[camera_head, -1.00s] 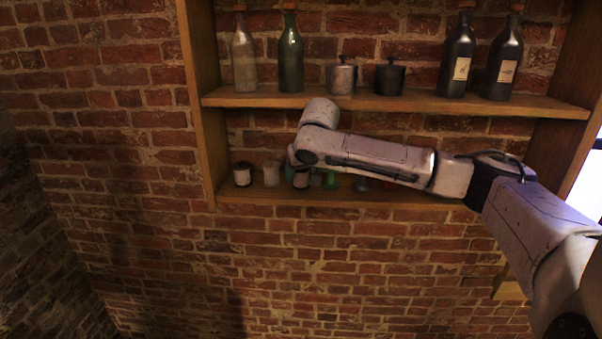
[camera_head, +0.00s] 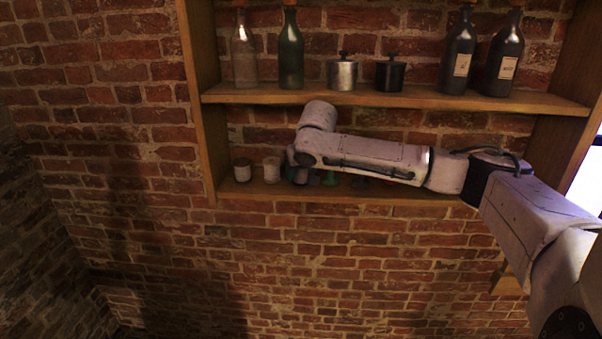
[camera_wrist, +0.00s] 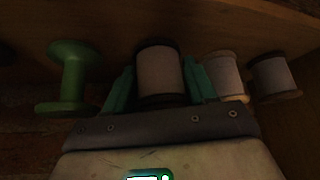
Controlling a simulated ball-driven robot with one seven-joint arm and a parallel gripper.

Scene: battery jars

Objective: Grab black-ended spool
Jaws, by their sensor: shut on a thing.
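My gripper (camera_wrist: 160,86) shows in the wrist view with its two teal fingers on either side of a spool (camera_wrist: 160,72) with pale thread and black ends. The fingers are shut on it. In the head view my forearm hides most of the gripper and the held spool, at the lower shelf. I cannot tell whether the spool still touches the shelf.
A green spool (camera_wrist: 70,78) stands on one side of the gripper. A pale spool (camera_wrist: 225,76) and another spool (camera_wrist: 272,76) stand close on the other side. The upper shelf (camera_head: 420,97) holds bottles and lidded jars just above my arm.

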